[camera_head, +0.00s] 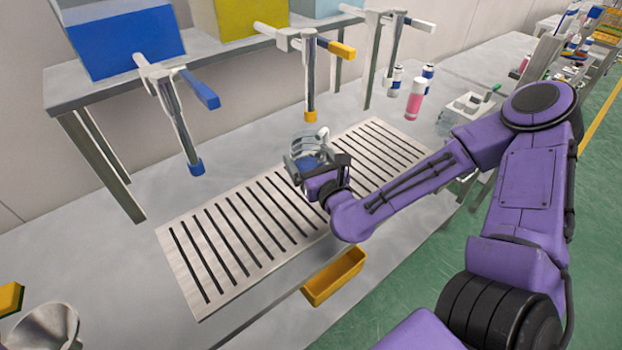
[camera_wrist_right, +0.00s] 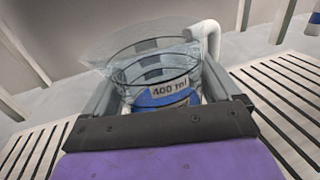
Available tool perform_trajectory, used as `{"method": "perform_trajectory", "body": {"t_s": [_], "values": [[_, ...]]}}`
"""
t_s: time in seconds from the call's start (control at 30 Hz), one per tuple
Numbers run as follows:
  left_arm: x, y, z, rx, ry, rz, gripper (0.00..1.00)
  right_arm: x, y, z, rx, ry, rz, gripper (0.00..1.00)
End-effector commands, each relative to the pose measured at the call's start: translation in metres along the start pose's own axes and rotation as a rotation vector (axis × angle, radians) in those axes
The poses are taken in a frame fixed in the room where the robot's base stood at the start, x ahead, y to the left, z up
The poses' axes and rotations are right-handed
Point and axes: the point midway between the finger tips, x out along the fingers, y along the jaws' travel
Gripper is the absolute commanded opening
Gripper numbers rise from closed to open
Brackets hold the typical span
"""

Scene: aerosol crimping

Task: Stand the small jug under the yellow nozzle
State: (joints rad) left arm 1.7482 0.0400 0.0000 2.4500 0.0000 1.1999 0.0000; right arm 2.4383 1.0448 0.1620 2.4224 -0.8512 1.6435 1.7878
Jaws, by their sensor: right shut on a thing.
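The small jug (camera_head: 304,149) is clear, with a pale handle, and my right gripper (camera_head: 316,166) is shut on it. In the right wrist view the jug (camera_wrist_right: 160,75) sits between the two fingers and shows a "400 ml" label and a blue patch. The yellow nozzle (camera_head: 310,116) hangs from a tap just behind and above the jug in the head view. The jug is over the slotted drain grate (camera_head: 185,275); I cannot tell whether its base touches it. My left gripper is not in view.
A blue nozzle (camera_head: 196,168) hangs at the left, under a blue tank (camera_head: 125,40). A yellow tank (camera_head: 240,18) stands on the shelf. A yellow bin (camera_head: 334,277) is at the bench's front edge. A pink bottle (camera_head: 414,104) stands at the right. The grate's left part is clear.

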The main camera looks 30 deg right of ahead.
Motion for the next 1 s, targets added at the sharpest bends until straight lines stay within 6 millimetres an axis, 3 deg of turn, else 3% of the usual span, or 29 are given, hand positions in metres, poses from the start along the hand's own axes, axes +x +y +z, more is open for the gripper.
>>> {"method": "perform_trajectory", "body": {"t_s": [0.23,0.4,0.8,0.83,1.0], "values": [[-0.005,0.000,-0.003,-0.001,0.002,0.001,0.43,0.019,-0.013,-0.025,-0.005,0.000,0.003,0.54],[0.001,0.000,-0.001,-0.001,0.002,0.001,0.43,0.018,-0.013,-0.054,-0.003,0.001,0.004,0.54],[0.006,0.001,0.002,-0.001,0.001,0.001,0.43,0.018,-0.013,-0.059,-0.001,-0.003,0.003,0.54],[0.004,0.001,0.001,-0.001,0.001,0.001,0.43,0.018,-0.013,-0.058,-0.001,-0.002,0.003,1.00],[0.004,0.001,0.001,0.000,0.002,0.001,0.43,0.018,-0.013,-0.057,-0.001,-0.002,0.003,1.00]]}}
